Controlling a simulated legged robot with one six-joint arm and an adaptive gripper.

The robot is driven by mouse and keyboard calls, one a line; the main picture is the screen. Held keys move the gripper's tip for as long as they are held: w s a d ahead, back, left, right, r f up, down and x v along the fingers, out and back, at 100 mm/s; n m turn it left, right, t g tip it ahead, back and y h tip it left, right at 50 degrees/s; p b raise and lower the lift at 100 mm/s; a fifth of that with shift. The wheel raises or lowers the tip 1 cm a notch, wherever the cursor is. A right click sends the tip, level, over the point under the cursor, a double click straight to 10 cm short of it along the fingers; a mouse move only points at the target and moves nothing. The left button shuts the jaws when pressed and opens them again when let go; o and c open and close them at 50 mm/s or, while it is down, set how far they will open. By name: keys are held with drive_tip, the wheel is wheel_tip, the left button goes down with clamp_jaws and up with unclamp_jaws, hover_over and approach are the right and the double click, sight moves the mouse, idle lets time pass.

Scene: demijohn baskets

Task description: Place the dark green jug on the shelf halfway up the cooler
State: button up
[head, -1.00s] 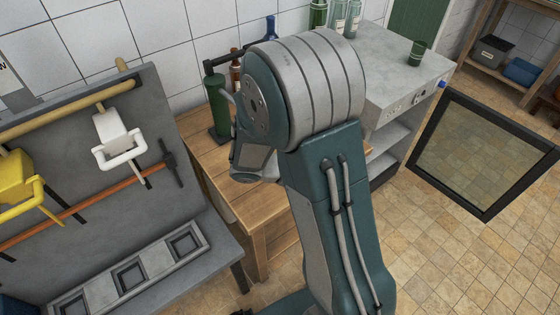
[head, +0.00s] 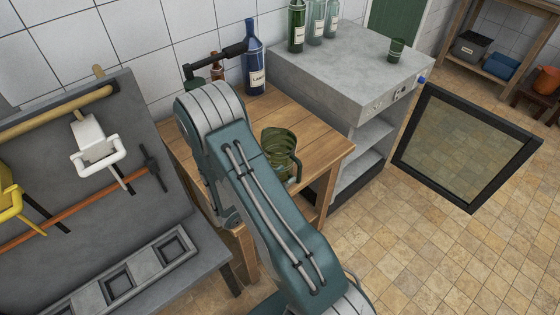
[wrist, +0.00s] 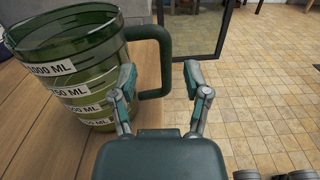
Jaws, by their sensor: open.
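The dark green jug (head: 277,143) stands upright on the wooden table (head: 322,150), partly behind my arm in the head view. In the wrist view the jug (wrist: 72,75) fills the left side, with volume labels and its handle (wrist: 163,60) on the right. My gripper (wrist: 160,76) is open, and the handle shows between its fingertips; I cannot tell if they touch it. The gripper is mostly hidden in the head view. The grey cooler (head: 345,62) stands right of the table, its front open, with a shelf (head: 372,136) about halfway up.
The cooler's black-framed glass door (head: 462,188) is swung open to the right. Bottles and a small green cup (head: 397,49) stand on the cooler. A blue bottle (head: 254,62) stands at the table's back. The tiled floor in front is clear.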

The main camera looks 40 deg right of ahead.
sight(300, 168)
drive_tip(key=d, duration=0.5)
drive_tip(key=shift+d+f, duration=0.15)
drive_tip(key=shift+d, duration=0.2)
clamp_jaws()
